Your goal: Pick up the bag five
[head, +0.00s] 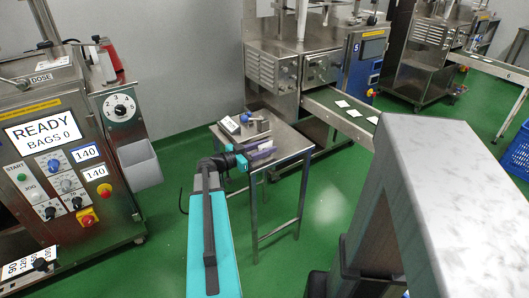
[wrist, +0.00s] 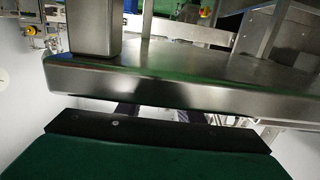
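Several small white bags lie on the conveyor (head: 322,109) of the machine marked 5 in the head view, including a near bag (head: 373,119), a middle bag (head: 354,113) and a far bag (head: 341,103). I cannot tell which one is bag five. My gripper (head: 262,152) is at the end of my teal arm, over or beside the small steel table, left of the conveyor and apart from the bags. Its fingers are too small to read in the head view. In the wrist view no bag shows, and I cannot make out the fingertips clearly.
The small steel table (head: 290,142) carries a few small items, including a white-topped block (head: 229,125). A dosing machine (head: 50,140) reading READY, BAGS 0 stands at left. A blue crate (head: 518,153) is at right. Green floor is open around the table.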

